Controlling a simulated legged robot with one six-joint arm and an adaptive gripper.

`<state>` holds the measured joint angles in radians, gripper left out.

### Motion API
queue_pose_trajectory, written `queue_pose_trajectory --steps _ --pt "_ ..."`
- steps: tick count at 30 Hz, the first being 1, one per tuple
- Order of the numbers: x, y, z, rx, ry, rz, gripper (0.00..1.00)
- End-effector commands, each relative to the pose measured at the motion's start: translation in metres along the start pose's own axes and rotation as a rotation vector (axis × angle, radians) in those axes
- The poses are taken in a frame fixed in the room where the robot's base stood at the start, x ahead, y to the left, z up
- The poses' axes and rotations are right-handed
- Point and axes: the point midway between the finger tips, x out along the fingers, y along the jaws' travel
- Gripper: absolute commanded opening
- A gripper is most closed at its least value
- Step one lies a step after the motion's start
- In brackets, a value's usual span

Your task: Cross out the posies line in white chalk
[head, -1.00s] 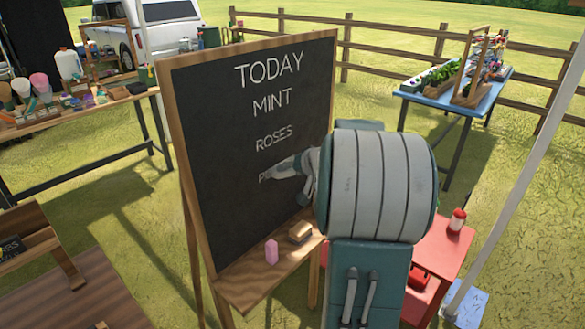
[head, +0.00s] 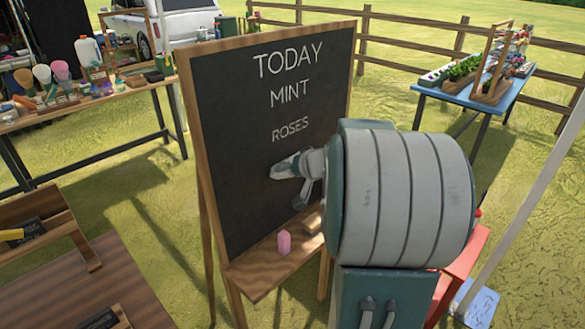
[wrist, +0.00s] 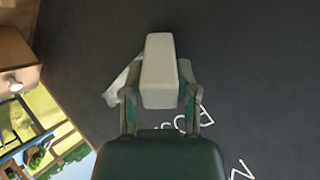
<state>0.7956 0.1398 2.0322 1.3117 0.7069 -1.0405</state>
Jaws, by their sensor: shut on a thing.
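My gripper is shut on a pale white chalk stick (wrist: 158,72), held in front of the board between both fingers. Whether the chalk touches the board is unclear.
A red table (head: 465,262) is behind my arm. A cluttered table (head: 95,115) stands at left.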

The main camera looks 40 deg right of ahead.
Motion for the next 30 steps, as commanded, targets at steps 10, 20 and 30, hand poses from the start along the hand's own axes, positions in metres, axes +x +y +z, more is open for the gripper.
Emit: queue_pose_trajectory --steps 10,20,30 --pt "-0.001 -0.003 0.003 0.0 0.0 0.0 0.0" --pt "-0.023 0.009 0.014 0.001 0.001 0.001 0.0" --pt "-0.046 0.02 0.024 0.0 0.002 0.001 0.0"
